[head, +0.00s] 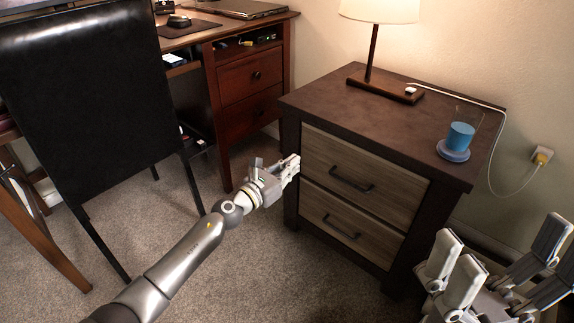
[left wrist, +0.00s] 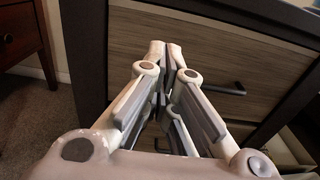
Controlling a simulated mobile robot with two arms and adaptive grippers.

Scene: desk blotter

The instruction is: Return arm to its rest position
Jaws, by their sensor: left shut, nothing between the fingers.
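My left gripper (head: 292,166) is shut and empty. Its arm reaches in from the bottom left, and the fingertips are by the left front edge of the dark nightstand (head: 322,94), beside the upper drawer (head: 380,185). In the left wrist view the closed fingers (left wrist: 165,50) point at the nightstand's wood-grain front, with a dark handle (left wrist: 222,90) just right of them. I cannot tell whether the tips touch it. My right gripper (head: 498,277) is at the bottom right, in front of the nightstand, with its fingers spread apart and nothing between them.
The nightstand carries a lamp (head: 374,50) and a blue cup (head: 460,136) on a coaster; a white cable (head: 470,98) runs to the wall outlet. A black chair (head: 85,90) and wooden desk (head: 245,75) stand left. Carpet (head: 240,260) between chair and nightstand is clear.

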